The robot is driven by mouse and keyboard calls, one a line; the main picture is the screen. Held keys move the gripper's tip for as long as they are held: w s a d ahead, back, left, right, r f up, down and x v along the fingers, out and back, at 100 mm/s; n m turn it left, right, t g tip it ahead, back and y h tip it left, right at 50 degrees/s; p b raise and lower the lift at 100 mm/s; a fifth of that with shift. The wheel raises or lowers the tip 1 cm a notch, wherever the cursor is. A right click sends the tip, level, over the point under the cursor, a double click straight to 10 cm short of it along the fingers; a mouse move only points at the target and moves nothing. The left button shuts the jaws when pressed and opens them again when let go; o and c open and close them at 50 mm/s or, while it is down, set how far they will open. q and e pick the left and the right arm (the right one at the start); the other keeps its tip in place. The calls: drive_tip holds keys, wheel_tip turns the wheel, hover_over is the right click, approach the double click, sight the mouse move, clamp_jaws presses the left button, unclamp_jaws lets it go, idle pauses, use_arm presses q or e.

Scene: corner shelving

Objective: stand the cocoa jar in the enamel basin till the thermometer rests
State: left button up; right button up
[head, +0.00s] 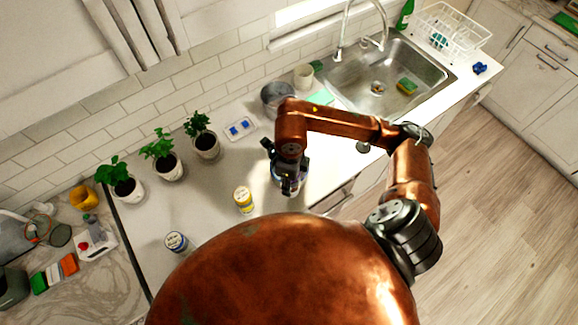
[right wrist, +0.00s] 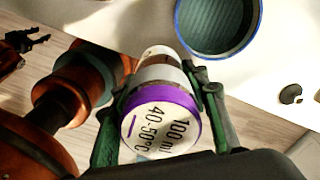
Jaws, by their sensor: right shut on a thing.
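My right gripper (head: 288,184) is shut on a purple-rimmed jar (right wrist: 160,128) above the counter's front edge. The jar's pale end reads "100 ml 40-50°C" in the right wrist view, with a finger on each side. A blue-rimmed round vessel (right wrist: 176,22) with a dark ribbed inside stands beyond the jar, apart from it. A grey basin-like vessel (head: 271,92) stands by the wall in the head view; I cannot tell if it is the same one. My left gripper (right wrist: 27,40) seems to show at the wrist view's left edge, its jaws unclear. I cannot make out a thermometer.
A yellow-labelled jar (head: 243,200) and a dark-lidded jar (head: 176,242) stand left on the counter. Potted plants (head: 205,143) line the wall. A blue-and-white tray (head: 240,128), a cup (head: 303,76) and the sink (head: 350,80) lie behind.

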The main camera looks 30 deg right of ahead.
drive_tip(key=w+d+f+p, duration=0.1)
drive_tip(key=w+d+f, duration=0.1)
drive_tip(key=w+f, duration=0.1)
drive_tip(key=w+d+f+p, duration=0.2)
drive_tip(key=w+f, duration=0.2)
drive_tip(key=w+d+f+p, duration=0.1)
drive_tip(key=w+f+p, duration=0.1)
drive_tip(key=w+f, duration=0.1)
drive_tip(key=shift+w+d+f, duration=0.15)
drive_tip(key=shift+d+f, duration=0.25)
drive_tip(key=shift+f, duration=0.55)
drive_tip(key=shift+f, duration=0.15)
drive_tip(key=shift+f, duration=0.1)
drive_tip(key=o, duration=1.4)
